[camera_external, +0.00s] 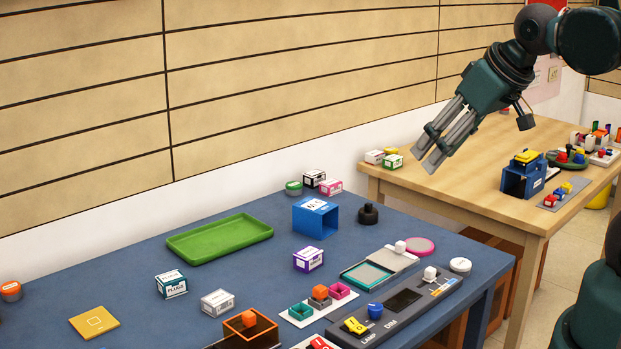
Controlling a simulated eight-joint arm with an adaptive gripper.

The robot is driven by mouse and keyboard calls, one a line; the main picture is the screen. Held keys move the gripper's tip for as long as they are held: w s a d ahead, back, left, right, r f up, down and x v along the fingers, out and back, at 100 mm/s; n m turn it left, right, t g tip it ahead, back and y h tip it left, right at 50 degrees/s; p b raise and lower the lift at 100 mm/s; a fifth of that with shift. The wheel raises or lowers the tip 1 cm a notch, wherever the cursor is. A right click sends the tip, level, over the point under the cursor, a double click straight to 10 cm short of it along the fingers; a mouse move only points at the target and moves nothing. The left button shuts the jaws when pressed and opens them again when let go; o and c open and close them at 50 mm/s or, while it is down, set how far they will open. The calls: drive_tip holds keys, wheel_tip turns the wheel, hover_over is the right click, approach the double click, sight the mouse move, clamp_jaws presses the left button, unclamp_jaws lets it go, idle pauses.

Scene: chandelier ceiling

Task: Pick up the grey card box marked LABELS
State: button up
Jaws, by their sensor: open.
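A small light grey card box (217,303) lies on the blue table near its front left part; its printing is too small for me to read with certainty. It stands apart from the things around it, with its top and two sides showing. My gripper (425,160) hangs high in the upper right of the view, its fingers pointing down and left. It is open and empty, well away from the grey box.
On the blue table (130,268), a teal-marked box (171,284) is left of the grey box and an orange-brown open box (248,329) in front. A green tray (220,238), purple box (308,259), blue open box (315,219) and dark control panel (395,308) stand around. A wooden table (440,190) is behind.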

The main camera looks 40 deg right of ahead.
drive_tip(key=w, duration=0.2)
drive_tip(key=m+g+b, duration=0.1)
drive_tip(key=m+g, duration=0.6)
drive_tip(key=m, duration=1)
hover_over(217, 298)
drive_tip(key=f, duration=2.3)
drive_tip(key=shift+d+f, duration=0.35)
drive_tip(key=shift+d, duration=0.05)
drive_tip(key=shift+a+f, duration=0.35)
drive_tip(key=shift+f, duration=0.25)
drive_tip(key=shift+f+b, duration=0.3)
drive_tip(key=shift+f, duration=0.95)
